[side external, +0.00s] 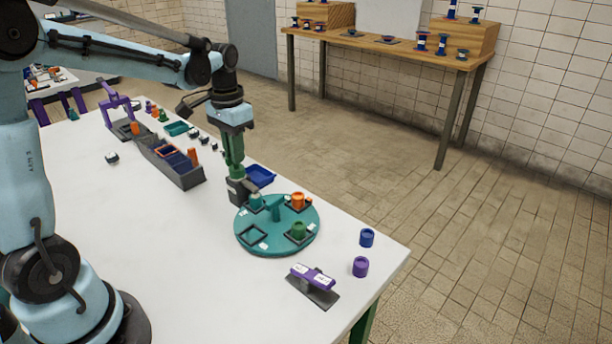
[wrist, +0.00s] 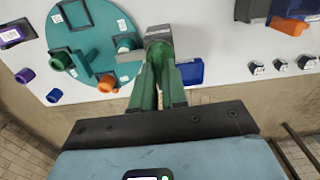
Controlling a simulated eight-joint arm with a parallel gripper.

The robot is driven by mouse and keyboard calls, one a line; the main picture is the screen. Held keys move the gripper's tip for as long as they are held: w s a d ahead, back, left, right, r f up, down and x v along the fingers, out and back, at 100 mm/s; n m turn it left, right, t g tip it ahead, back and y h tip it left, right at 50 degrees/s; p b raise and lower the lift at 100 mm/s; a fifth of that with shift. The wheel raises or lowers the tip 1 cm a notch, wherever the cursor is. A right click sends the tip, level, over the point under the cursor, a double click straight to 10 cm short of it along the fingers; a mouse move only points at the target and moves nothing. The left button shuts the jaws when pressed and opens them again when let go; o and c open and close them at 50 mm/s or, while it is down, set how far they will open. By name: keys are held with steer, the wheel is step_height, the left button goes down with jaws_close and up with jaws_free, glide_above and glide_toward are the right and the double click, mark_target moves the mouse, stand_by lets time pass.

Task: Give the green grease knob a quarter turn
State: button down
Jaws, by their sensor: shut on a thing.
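The green grease knob (side external: 236,172) sits on top of a dark grey block (side external: 237,191), beside the teal round plate. My gripper (side external: 235,167) points straight down over the block and is shut on the knob. In the wrist view the two green fingers close on the green knob (wrist: 157,52), with the grey block (wrist: 159,31) just beyond it. The fingers cover part of the knob, so its turn angle cannot be told.
The teal round plate (side external: 262,250) carries an orange cup (side external: 298,201) and a green cup (side external: 299,231). A blue tray (side external: 261,176) lies close behind the block. A grey bin (side external: 188,178) stands to the left. Blue (side external: 366,238) and purple (side external: 360,267) cups stand near the right edge.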

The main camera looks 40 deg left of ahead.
stand_by(0.5)
steer(key=c, duration=1.2)
jaws_free()
steer(key=shift+o, duration=0.2)
steer(key=shift+r, duration=0.1)
step_height(320, 180, up, 12)
steer(key=s+d+f+t, duration=0.7)
steer(key=s+d+f, duration=0.2)
steer(key=d, duration=0.3)
steer(key=shift+d+f, duration=0.25)
steer(key=shift+f, duration=0.15)
